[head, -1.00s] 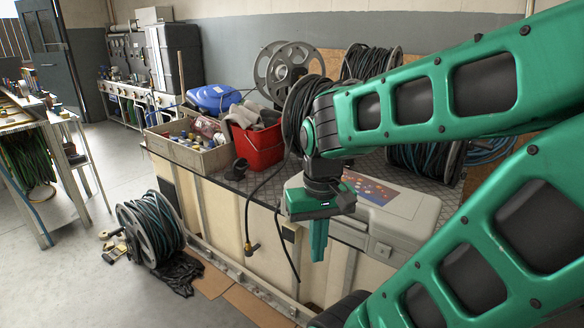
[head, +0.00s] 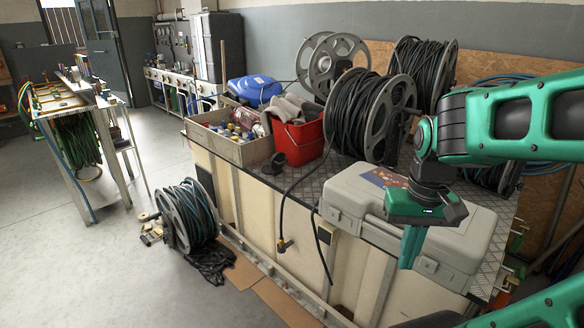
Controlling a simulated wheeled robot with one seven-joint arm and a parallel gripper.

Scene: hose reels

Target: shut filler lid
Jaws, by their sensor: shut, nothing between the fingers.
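My gripper (head: 411,247) points down with its green fingers shut and empty. In the picture it overlaps the front of the grey case, and I cannot tell the exact gap. A small dark round fitting (head: 274,163) sits at the front edge of the bench top, left of the red bucket. It looks like a filler with a raised lid, but it is too small to tell for certain. My gripper is well to its right and apart from it.
The grey case (head: 350,201) lies on the tread-plate top (head: 310,176). The red bucket (head: 300,142), a crate of small items (head: 236,152) and cable reels (head: 382,115) crowd it. A hose reel (head: 190,215) stands on the floor.

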